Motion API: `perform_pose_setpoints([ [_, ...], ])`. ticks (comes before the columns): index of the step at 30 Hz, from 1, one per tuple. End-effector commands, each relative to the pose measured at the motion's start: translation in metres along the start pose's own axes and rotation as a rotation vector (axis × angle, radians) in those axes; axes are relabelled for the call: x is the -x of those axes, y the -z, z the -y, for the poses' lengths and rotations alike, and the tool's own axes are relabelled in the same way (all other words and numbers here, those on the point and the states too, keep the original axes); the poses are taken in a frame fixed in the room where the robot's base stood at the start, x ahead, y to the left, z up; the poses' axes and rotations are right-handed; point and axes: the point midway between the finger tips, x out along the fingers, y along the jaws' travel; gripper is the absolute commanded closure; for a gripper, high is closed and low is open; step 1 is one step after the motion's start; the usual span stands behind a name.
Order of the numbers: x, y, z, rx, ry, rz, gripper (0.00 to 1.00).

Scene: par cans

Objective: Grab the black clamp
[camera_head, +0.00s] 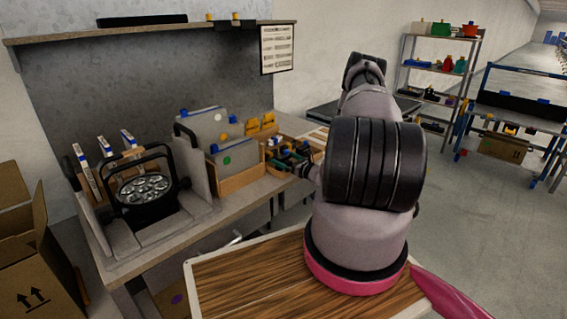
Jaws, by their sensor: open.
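A wooden box (272,170) on the workbench holds several small dark items with blue, green and yellow parts. A black item (291,160) in it may be the black clamp, but it is too small and crowded to tell. My arm rises in front of the bench and covers the right side of this area.
A black par can (146,192) stands in a grey holder at the bench's left. Grey cases (205,126) stand in a wooden rack behind. A shelf (140,31) runs above. A cardboard box (40,262) is at the left.

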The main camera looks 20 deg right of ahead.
Motion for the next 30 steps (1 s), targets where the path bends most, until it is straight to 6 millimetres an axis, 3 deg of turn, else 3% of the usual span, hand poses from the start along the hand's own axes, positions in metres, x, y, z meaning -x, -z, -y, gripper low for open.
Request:
perform_pose_setpoints([
  [1, 0.000, 0.000, 0.000, 0.000, 0.000, 0.000, 0.00],
  [6, 0.000, 0.000, 0.000, 0.000, 0.000, 0.000, 0.65],
  [8, 0.000, 0.000, 0.000, 0.000, 0.000, 0.001, 0.83],
  [19, 0.000, -0.010, 0.001, 0.002, 0.000, 0.002, 0.83],
  [30, 0.000, -0.078, 0.000, 0.002, -0.001, 0.002, 0.83],
])
